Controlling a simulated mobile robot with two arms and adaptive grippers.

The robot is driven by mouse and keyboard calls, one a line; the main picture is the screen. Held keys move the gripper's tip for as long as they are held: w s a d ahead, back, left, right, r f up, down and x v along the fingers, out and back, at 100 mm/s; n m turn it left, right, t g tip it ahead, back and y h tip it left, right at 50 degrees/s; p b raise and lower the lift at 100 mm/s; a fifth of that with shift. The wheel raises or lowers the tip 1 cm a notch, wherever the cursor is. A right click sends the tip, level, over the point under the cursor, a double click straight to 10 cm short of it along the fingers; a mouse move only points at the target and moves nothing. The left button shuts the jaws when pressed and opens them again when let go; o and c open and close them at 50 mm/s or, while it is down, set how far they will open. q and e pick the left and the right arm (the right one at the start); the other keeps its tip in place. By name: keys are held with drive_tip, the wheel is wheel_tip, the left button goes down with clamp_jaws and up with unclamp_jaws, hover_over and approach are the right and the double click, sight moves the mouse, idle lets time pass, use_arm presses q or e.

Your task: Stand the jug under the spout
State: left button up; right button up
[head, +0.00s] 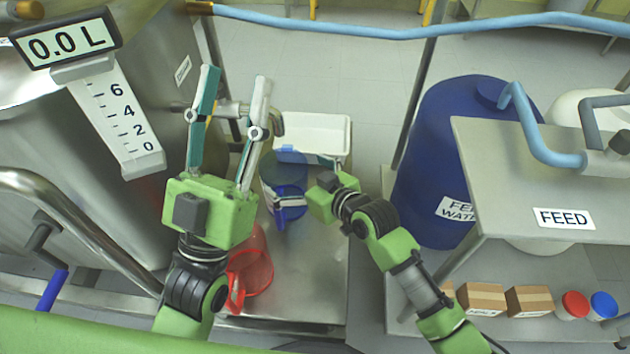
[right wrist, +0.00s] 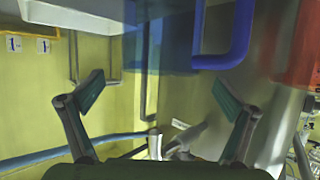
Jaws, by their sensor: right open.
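A translucent blue jug (head: 284,170) with a blue handle (head: 290,213) stands on the steel bench, below and slightly right of the metal spout (head: 275,122) in the head view. A translucent red jug (head: 254,272) is nearer me on the bench. My right gripper (head: 290,178) is at the blue jug's right side, its fingers partly hidden. In the right wrist view it is open (right wrist: 160,95), with the blue jug (right wrist: 165,35) beyond its fingers and nothing visibly between them. My left gripper (head: 233,80) is open, overlapping the spout pipe in view; I cannot tell whether it touches.
A white tray (head: 330,125) sits behind the blue jug. The steel tank (head: 95,205) with its 0.0 L display (head: 67,40) fills the left. A feed table (head: 500,155) and blue drum (head: 425,180) stand right. Bare bench (head: 310,285) lies right of the red jug.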

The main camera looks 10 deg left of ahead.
use_arm(q)
drive_tip(key=w+f+g+y+p, duration=0.2)
drive_tip(key=w+f+g, duration=0.4)
drive_tip(key=f, duration=0.6)
drive_tip(key=shift+w+f+g+y, duration=0.25)
drive_tip(key=shift+w+g+y, duration=0.15)
drive_tip(key=shift+g, duration=0.3)
use_arm(e)
drive_tip(key=v, duration=0.8)
use_arm(q)
drive_tip(key=shift+s, duration=0.1)
use_arm(e)
drive_tip(key=shift+s+r, duration=0.1)
